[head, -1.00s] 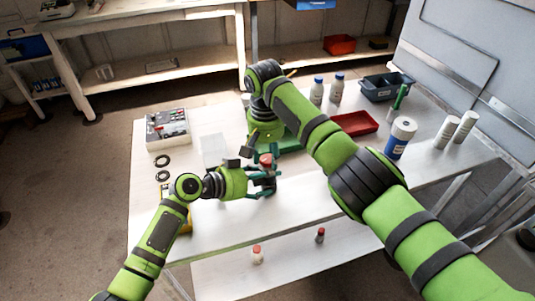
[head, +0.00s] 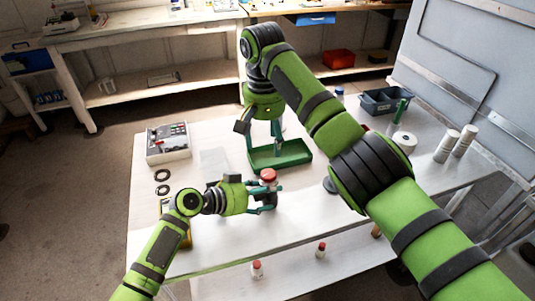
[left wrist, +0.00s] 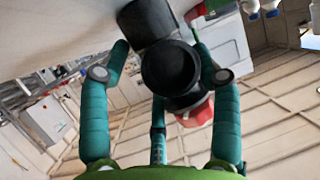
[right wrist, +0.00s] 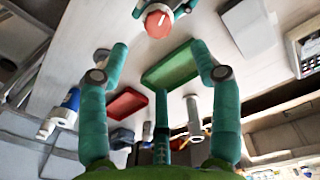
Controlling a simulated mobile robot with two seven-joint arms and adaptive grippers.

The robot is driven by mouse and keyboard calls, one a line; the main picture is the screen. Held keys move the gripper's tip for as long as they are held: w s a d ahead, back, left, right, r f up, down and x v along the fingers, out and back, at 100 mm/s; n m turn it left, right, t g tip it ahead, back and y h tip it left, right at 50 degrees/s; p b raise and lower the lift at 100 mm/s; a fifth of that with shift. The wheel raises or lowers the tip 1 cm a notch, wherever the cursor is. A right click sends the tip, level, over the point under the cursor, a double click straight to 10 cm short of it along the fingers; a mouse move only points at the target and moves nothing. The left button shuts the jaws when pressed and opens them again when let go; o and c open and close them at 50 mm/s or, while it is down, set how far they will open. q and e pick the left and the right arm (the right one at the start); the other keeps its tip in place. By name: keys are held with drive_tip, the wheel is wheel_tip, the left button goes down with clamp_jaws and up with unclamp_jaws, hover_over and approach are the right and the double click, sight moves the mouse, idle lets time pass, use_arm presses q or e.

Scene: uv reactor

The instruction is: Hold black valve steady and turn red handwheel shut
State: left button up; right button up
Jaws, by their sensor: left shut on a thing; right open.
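The black valve (left wrist: 168,65) sits between the fingers of my left gripper (left wrist: 158,68), which is shut on it. In the head view my left gripper (head: 268,199) holds the valve low over the front part of the table. The red handwheel (head: 268,174) tops the valve; it shows partly in the left wrist view (left wrist: 197,110) and at the top of the right wrist view (right wrist: 158,22). My right gripper (right wrist: 155,65) is open and empty. In the head view it is above and behind the handwheel, apart from it.
A green tray (head: 280,160) lies behind the valve. A grey control box (head: 168,143) and black rings (head: 162,183) are at the left. A blue-grey bin (head: 385,102) and white cylinders (head: 446,146) stand at the right. Small red-capped bottles (head: 257,270) stand on the lower shelf.

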sight(269, 174)
drive_tip(key=shift+r, duration=0.9)
drive_tip(key=f+n, duration=0.3)
drive_tip(key=f, duration=0.1)
drive_tip(key=f+n, duration=0.3)
drive_tip(key=f, duration=0.1)
drive_tip(key=f+n, duration=0.2)
drive_tip(key=f, duration=0.2)
drive_tip(key=shift+s+d+f+n+y, duration=0.15)
drive_tip(key=shift+d+n+y, duration=0.15)
drive_tip(key=shift+d+n, duration=0.1)
drive_tip(key=c, duration=1.1)
